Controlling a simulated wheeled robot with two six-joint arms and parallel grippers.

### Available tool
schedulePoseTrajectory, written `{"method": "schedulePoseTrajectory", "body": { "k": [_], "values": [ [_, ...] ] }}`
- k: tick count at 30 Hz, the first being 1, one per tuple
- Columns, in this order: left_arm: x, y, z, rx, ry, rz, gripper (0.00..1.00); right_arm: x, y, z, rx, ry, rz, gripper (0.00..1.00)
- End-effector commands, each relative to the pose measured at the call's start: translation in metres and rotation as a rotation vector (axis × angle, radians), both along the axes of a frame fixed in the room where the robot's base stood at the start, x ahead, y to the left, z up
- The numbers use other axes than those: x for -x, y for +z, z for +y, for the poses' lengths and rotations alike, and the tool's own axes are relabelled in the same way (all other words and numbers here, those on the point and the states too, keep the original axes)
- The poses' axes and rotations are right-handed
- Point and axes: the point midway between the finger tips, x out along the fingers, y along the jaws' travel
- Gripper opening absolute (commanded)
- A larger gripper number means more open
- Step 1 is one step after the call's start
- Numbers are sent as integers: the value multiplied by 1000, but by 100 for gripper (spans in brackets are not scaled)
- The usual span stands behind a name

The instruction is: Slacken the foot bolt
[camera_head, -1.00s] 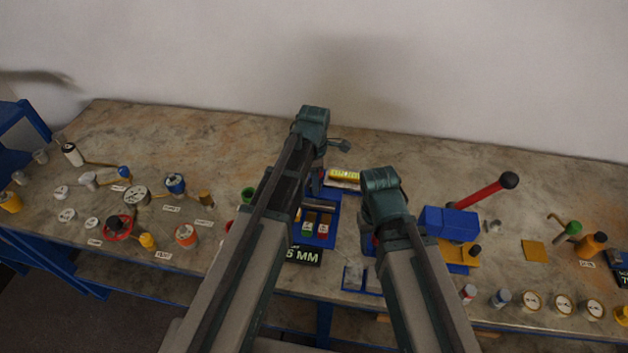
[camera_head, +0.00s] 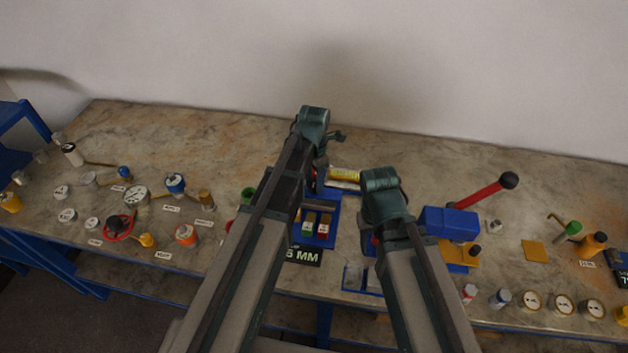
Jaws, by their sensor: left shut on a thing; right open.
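My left arm reaches over the middle of the bench. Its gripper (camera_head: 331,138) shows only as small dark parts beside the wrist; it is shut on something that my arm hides. My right gripper (camera_head: 375,238) is mostly hidden behind its own wrist, beside a blue vise-like block (camera_head: 450,222); it is open. The foot bolt cannot be picked out in this view. A blue rack (camera_head: 333,215) with green and red blocks stands between my arms, with a yellow piece (camera_head: 345,175) behind it.
A black "MM" sign (camera_head: 305,256) stands at the front. A red-handled lever (camera_head: 483,192) rises from the block on the right. Gauges, valves and labelled parts, including a dial (camera_head: 136,195), fill the left side. The back strip is clear.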

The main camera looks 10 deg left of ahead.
Motion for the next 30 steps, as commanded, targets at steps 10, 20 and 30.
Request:
{"method": "schedulePoseTrajectory", "body": {
  "k": [10, 20, 30],
  "values": [
    [0, 0, 0, 0, 4, 0, 0, 0, 0, 0, 0, 0, 0, 50],
    [0, 0, 0, 0, 2, 0, 84, 0, 0, 0, 0, 0, 0, 50],
    [0, 7, 0, 0, 2, 0, 84, 0, 7, 0, 0, 0, 0, 50]
  ]
}}
